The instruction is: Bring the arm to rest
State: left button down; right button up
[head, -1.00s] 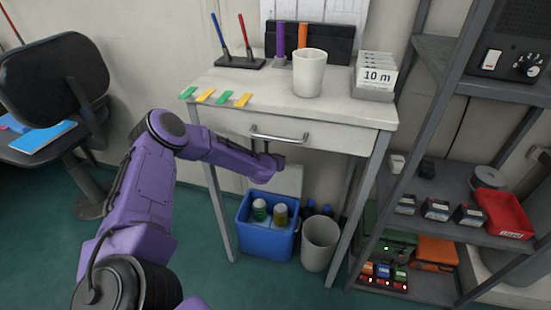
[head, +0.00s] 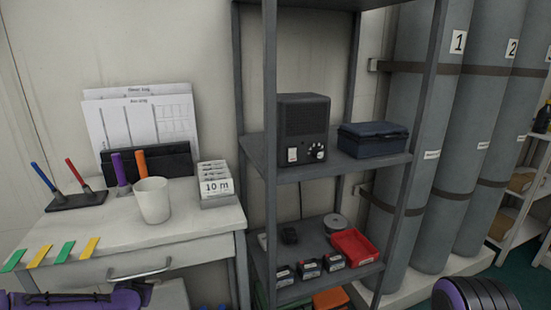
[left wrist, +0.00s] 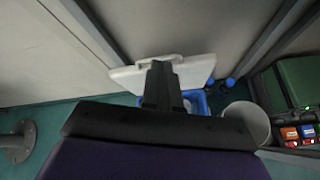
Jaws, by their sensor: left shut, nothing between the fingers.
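My left arm shows in the head view along the bottom left edge, in front of the white desk (head: 190,222). My left gripper (head: 140,293) is just below the desk's drawer handle (head: 140,271), partly cut off by the frame. In the left wrist view my left gripper (left wrist: 160,72) is shut, with dark fingers together and nothing in them. Past the fingertips are a white lid (left wrist: 195,68) and a blue box (left wrist: 203,102), partly hidden by the gripper. The drawer looks closed. A purple and black part of mine shows at the lower right of the head view; my right gripper does not.
A grey shelf rack (head: 258,150) stands right of the desk, holding a black radio (head: 304,118), a blue case (head: 372,140) and a red tray (head: 355,247). Tall numbered cylinders (head: 425,150) stand beyond. A white cup (head: 152,202) sits on the desk. A grey bin (left wrist: 246,122) stands near the blue box.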

pick_arm(q)
jog(key=s+d+f+m+g+h, duration=0.1)
jog(key=s+d+f+m+g, duration=0.1)
jog(key=s+d+f+m, duration=0.65)
jog(key=s+d+f+m+g+h, duration=0.1)
jog(key=s+d+f+m+g, duration=0.2)
jog(key=s+m, duration=0.65)
jog(key=s+d+f+m+g, duration=0.1)
jog(key=s+d+f+m, duration=0.35)
jog(key=s, duration=0.75)
jog(key=s+a+r+m+g, duration=0.1)
jog(key=s+a+m+g, duration=0.1)
jog(key=s+m, duration=0.65)
notch_tip(320, 180, up, 14)
jog(key=s+n+p, duration=0.1)
jog(key=p, duration=1.2)
jog(key=shift+s+d+y+p, duration=0.15)
jog(key=shift+d+y+p, duration=0.05)
jog(key=shift+y+p, duration=0.1)
jog(key=shift+f, duration=0.1)
